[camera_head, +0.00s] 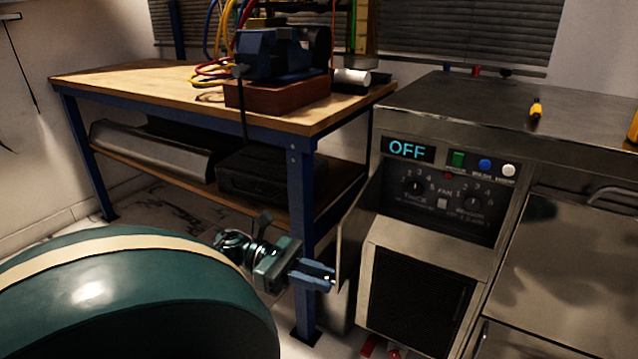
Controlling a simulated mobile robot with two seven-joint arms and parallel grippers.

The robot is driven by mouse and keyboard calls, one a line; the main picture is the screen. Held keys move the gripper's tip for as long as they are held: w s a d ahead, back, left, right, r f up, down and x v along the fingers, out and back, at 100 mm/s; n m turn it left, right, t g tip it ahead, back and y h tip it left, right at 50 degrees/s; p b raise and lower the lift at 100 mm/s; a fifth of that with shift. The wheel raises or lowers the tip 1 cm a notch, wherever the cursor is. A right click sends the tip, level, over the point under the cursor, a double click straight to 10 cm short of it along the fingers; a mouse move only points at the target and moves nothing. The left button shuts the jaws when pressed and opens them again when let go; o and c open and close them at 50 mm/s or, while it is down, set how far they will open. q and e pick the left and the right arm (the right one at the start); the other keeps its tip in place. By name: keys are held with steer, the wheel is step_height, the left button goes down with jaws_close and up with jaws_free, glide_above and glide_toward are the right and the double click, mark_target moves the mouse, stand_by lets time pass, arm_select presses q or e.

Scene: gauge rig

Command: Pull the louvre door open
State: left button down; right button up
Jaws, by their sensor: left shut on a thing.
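The metal cabinet has a dark, finely slatted louvre panel (420,292) in a light metal frame, low on its front below the control panel. A thin metal panel (357,235) stands out at the cabinet's left, seen nearly edge-on. I cannot tell which of the two is the louvre door's moving leaf. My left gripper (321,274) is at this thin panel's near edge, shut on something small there. What lies between its fingertips is too small to make out, perhaps a handle or the edge. My right gripper is not in view.
The control panel (440,194) has knobs, buttons and an OFF display (408,150). A workbench (160,88) with blue legs stands close behind my left gripper, carrying a blue vise (270,55). Small red items (372,346) lie on the floor before the cabinet.

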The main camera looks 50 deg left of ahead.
arm_select(q)
steer(key=shift+a, duration=0.1)
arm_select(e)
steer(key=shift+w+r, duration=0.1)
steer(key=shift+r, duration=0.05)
arm_select(q)
steer(key=c, duration=1.3)
jaws_free()
steer(key=p+v, duration=0.1)
steer(key=v, duration=1.2)
steer(key=shift+a, duration=0.15)
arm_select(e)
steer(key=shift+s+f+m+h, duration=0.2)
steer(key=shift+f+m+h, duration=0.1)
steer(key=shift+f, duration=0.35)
